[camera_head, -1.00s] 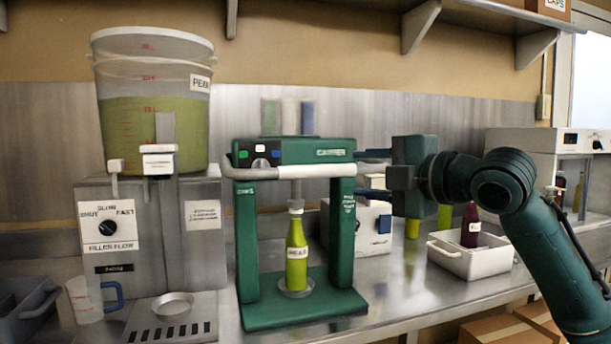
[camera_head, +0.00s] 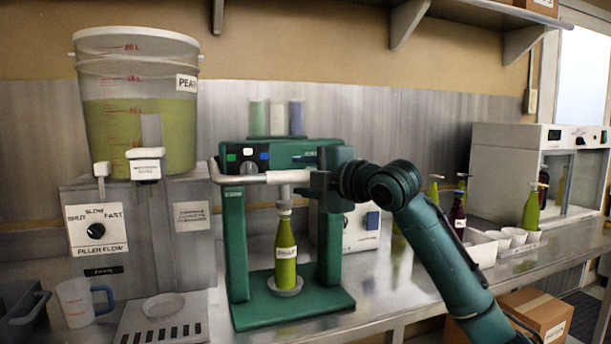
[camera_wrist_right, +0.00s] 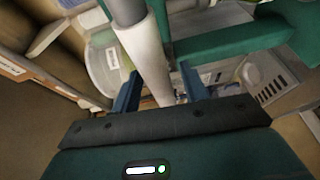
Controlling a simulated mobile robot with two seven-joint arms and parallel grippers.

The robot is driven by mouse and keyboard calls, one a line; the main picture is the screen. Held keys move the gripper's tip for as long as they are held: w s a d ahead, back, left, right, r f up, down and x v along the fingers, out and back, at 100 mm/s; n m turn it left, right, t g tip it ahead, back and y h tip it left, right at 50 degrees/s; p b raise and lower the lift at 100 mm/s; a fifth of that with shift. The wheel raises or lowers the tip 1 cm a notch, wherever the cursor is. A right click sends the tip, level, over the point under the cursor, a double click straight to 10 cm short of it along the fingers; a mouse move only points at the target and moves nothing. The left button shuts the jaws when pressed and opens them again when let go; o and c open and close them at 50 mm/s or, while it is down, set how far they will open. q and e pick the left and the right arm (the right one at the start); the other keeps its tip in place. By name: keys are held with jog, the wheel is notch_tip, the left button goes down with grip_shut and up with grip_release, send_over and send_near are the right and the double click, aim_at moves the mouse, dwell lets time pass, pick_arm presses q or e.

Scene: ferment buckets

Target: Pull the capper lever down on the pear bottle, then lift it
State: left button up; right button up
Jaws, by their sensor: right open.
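The pear bottle (camera_head: 286,262), green with a white label, stands upright on a small round plate in the green capper (camera_head: 333,245), under the capper's press head (camera_head: 284,192). The capper lever (camera_head: 262,178) is a raised white bar across the front of the capper top. My right gripper (camera_head: 300,175) is at the bar's right end, its fingers above and below it. In the right wrist view the white lever (camera_wrist_right: 145,55) runs between the two open blue fingers (camera_wrist_right: 158,90); contact cannot be told. My left gripper is out of view.
The pear bucket (camera_head: 135,140) and filler stand left of the capper, with a measuring jug (camera_head: 82,302) in front. A white box (camera_head: 345,230) is behind the capper. Bottles and a white tray (camera_head: 478,248) stand to the right, near a glass-fronted cabinet (camera_head: 510,165).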

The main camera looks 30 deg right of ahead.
jog(key=shift+c, duration=0.3)
jog(key=c, duration=0.8)
grip_shut()
